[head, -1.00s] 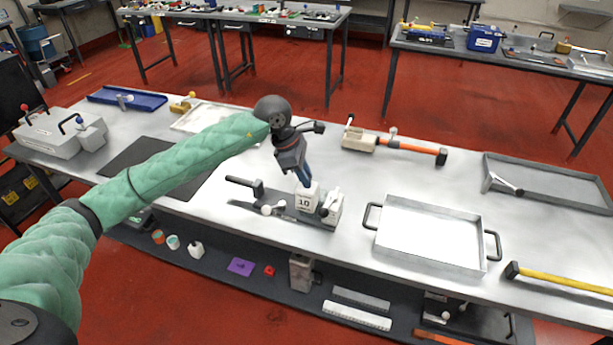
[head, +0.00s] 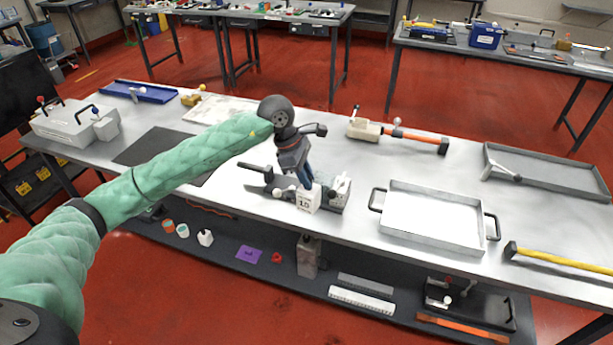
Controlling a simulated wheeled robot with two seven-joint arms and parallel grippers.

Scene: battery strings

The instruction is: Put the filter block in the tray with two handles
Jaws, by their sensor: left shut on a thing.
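The white block marked "10" (head: 307,201), which I take as the filter block, is under my left gripper (head: 304,181). The gripper points down from above and is shut on its top. The block overlaps the front of a dark clamp fixture (head: 337,204) in the head view; whether it touches the fixture or hangs clear I cannot tell. The tray with two handles (head: 430,239) is a shallow metal tray to the right of the block. It is empty, with a dark handle at its left and right ends. My right gripper is out of view.
A grey tray (head: 550,184) lies at the far right, a yellow-handled hammer (head: 565,262) at the right front. An orange-handled tool (head: 415,137) lies behind the two-handled tray. A dark mat (head: 150,147) is at left. Bare table lies between fixture and tray.

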